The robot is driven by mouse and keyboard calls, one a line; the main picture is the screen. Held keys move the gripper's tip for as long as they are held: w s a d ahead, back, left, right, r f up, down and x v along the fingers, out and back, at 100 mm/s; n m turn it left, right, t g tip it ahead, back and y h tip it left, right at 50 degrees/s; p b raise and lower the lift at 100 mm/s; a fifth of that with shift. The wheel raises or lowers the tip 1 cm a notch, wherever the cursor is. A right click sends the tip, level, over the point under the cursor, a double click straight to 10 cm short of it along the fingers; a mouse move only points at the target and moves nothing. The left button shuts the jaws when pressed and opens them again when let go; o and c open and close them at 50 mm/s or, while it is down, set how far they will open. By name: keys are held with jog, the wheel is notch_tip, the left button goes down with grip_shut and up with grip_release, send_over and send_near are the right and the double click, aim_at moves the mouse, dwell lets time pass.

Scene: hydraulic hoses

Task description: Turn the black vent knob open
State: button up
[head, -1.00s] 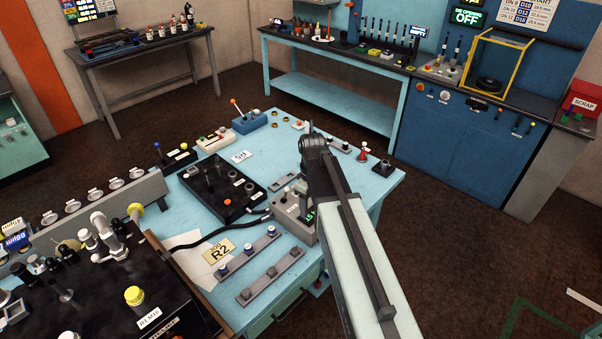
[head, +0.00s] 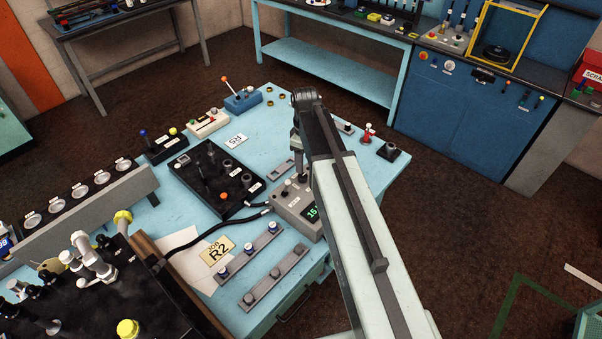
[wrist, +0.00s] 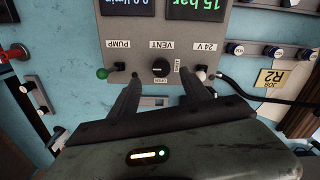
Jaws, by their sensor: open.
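The black vent knob (wrist: 160,68) sits on the face of a grey control box (wrist: 116,29), under the upside-down label VENT in the wrist view. Small OPEN and SHUT labels are beside the knob; I cannot tell clearly which one its mark points to. My gripper (wrist: 161,80) is open, with one finger on each side of the knob, apart from it. In the head view my gripper points down over the grey control box (head: 292,204), and my arm hides part of the box and the knob.
A green-tipped PUMP switch (wrist: 102,73) and a white-tipped 24 V switch (wrist: 202,72) flank the knob, close to the fingers. The box display (wrist: 197,8) reads 15 bar. A black hose block (head: 215,180) stands left of the box on the blue table (head: 285,130).

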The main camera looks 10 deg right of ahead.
aim_at(303, 176)
notch_tip(303, 176, down, 7)
jog(key=b, duration=0.6)
jog(key=shift+w+a+f, duration=0.1)
jog(key=shift+a+f, duration=0.05)
grip_shut()
